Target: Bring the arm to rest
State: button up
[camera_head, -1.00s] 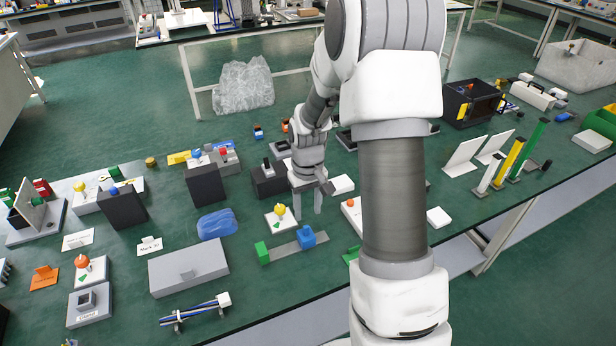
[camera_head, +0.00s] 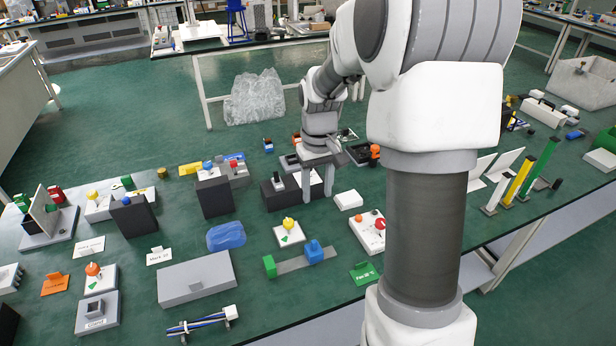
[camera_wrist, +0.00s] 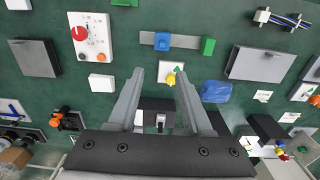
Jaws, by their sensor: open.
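My gripper (camera_head: 317,181) is open and empty, pointing down above the green table in the head view. Its two fingers (camera_wrist: 157,92) are spread apart in the wrist view, with nothing between them in their grip. A dark box with a light switch-like part (camera_head: 279,188) stands just left of the gripper; whether a finger touches it I cannot tell. A white plate with a yellow knob (camera_head: 288,233) lies in front of it, and the yellow knob (camera_wrist: 171,79) shows between the fingers in the wrist view. My arm hides part of the table on the right.
A blue bag (camera_head: 226,236) and a grey box (camera_head: 196,278) lie left. Upright yellow and green posts (camera_head: 519,182) stand right.

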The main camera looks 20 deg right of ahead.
jog(key=s+a+r+t, duration=0.2)
jog(key=s+a+r, duration=0.2)
jog(key=s+r, duration=0.3)
jog(key=s+a+r+t, duration=0.3)
jog(key=s+a+r, duration=0.2)
jog(key=s, duration=0.8)
jog(key=shift+s+a+r+t, duration=0.15)
jog(key=shift+a+r+t, duration=0.15)
jog(key=shift+r, duration=0.95)
